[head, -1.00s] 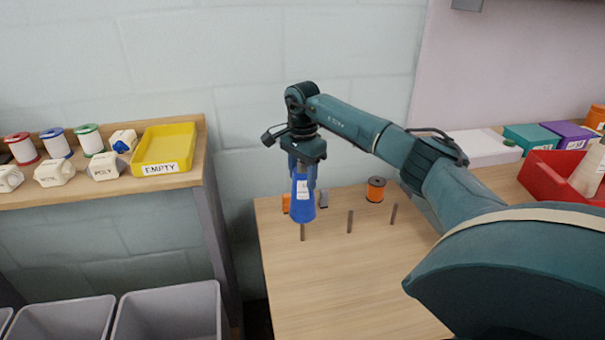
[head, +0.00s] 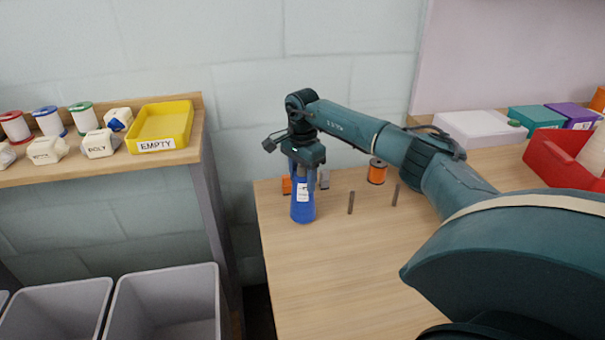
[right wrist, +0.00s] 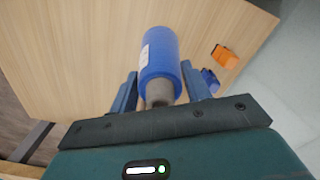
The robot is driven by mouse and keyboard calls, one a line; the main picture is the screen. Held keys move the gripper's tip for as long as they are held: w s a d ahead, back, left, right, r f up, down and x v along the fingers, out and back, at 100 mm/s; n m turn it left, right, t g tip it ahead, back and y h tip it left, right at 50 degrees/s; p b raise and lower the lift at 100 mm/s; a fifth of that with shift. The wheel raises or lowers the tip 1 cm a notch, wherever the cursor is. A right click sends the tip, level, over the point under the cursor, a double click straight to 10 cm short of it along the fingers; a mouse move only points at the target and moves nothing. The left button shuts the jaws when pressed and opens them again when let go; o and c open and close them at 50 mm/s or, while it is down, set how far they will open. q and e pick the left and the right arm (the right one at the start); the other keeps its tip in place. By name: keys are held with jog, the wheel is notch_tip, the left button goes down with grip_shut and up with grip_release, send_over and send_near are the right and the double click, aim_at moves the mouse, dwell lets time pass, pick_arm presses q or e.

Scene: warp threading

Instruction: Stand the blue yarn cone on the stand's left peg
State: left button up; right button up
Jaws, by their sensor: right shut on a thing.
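The blue yarn cone (head: 303,206) stands upright at the left peg's place, and its base appears down at the wooden top; that peg is hidden by it. My right gripper (head: 304,176) is above, shut on the cone's upper part. In the right wrist view the cone (right wrist: 160,55) lies between the fingers, its grey tip toward the palm. The stand's middle peg (head: 351,203) and right peg (head: 395,196) are bare. My left gripper is not in view.
A yellow tray (head: 161,127) sits on the left shelf. A red bin (head: 560,160) is at right. The front of the table is clear.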

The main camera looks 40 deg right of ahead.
jog(key=shift+f, duration=0.2)
dwell(0.5)
jog(key=shift+f+b, duration=0.35)
jog(key=shift+f, duration=0.3)
jog(key=o, duration=0.9)
